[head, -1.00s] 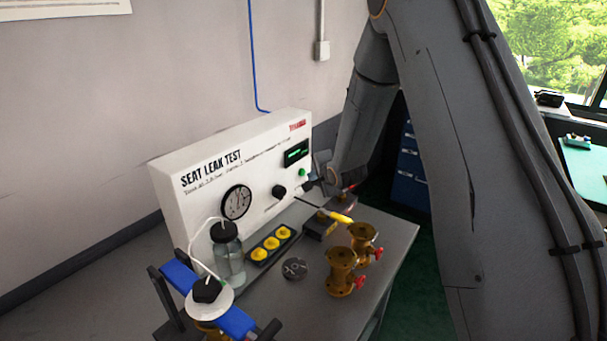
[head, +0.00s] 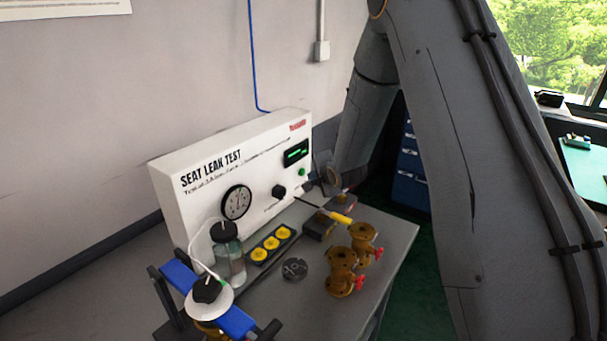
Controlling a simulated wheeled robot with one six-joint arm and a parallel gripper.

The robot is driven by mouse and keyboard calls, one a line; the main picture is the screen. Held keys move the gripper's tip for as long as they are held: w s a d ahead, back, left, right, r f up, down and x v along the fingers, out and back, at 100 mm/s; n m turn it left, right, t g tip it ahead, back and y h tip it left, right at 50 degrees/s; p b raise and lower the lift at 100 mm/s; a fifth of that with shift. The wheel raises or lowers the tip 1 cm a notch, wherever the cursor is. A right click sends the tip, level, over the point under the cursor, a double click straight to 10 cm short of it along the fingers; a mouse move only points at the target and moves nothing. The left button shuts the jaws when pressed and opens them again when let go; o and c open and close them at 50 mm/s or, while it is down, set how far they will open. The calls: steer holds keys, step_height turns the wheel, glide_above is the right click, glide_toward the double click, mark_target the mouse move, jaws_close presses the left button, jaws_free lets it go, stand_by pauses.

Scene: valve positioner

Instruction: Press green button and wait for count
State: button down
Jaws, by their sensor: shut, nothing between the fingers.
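The white seat leak test panel (head: 200,208) stands on a grey bench against the wall. Its small green button (head: 301,172) sits at the right end, below a dark display (head: 296,153) with lit green characters too small to read. My gripper (head: 311,186) is small and dark at the panel's right end, shut and empty, just below and right of the button. The button shows uncovered; I cannot see any contact with it. My arm comes down from the upper right behind the bench's right side.
A gauge (head: 236,202) and black knob (head: 279,191) are on the panel. A jar (head: 229,264), a yellow-topped block (head: 271,245), a dark disc (head: 294,269), brass valves (head: 341,270) and a yellow-handled tool (head: 336,216) crowd the bench. A blue clamp (head: 236,322) stands front left.

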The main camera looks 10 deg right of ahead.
stand_by(0.4)
steer(key=shift+w+a, duration=0.3)
steer(key=shift+w+a, duration=0.3)
stand_by(1.1)
steer(key=shift+s+d+p, duration=0.4)
steer(key=shift+s+d, duration=0.2)
steer(key=shift+s+d, duration=0.1)
steer(key=s+d+p, duration=0.2)
steer(key=s+d, duration=0.1)
steer(key=shift+s+d, duration=0.2)
stand_by(0.4)
